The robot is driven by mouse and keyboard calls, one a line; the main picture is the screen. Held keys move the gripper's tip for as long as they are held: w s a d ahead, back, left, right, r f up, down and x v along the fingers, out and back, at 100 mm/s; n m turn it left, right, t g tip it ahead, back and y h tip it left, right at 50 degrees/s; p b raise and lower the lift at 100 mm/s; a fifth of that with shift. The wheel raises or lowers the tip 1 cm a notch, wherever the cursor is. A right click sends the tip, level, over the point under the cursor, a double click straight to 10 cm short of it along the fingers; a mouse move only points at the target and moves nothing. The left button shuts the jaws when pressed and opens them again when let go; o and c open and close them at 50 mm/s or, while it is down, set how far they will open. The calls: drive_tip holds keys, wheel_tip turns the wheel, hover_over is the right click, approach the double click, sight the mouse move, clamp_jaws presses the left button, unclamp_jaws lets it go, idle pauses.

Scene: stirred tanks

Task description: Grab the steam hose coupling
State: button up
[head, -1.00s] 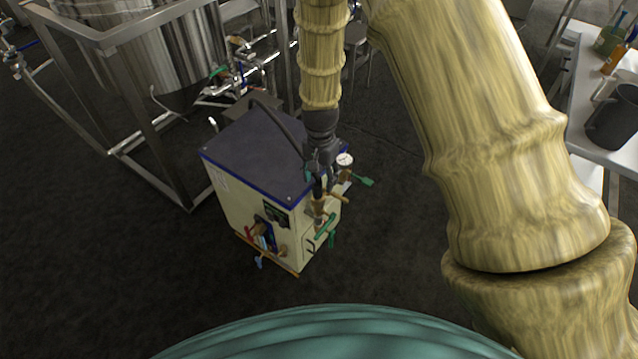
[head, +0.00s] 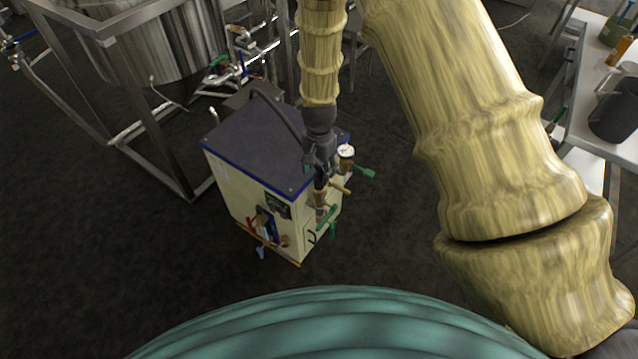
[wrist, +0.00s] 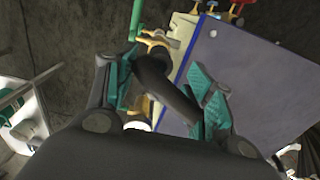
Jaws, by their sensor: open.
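The steam hose is black and arches over the top of a cream, blue-edged box (head: 240,205) in the head view. Its dark coupling end (wrist: 158,72) shows between my fingers in the wrist view, near brass fittings with a green handle (wrist: 137,18). My gripper (wrist: 163,82) is open, with one green-padded finger on each side of the hose end. I cannot tell whether either pad touches it. In the head view my gripper (head: 320,158) is at the box's right front edge, above the brass fittings, and largely hides the coupling.
A pressure gauge (head: 346,152) and green-handled valves (head: 326,218) stand close beside my gripper. A steel tank in a frame (head: 150,120) is at the back left. A white table (head: 590,135) with jugs is at the right. The dark floor in front is clear.

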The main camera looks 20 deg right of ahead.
sight(319, 175)
drive_tip(key=shift+s+f+p, duration=0.1)
drive_tip(key=shift+f+p, duration=0.25)
drive_tip(key=shift+f, duration=1.8)
clamp_jaws()
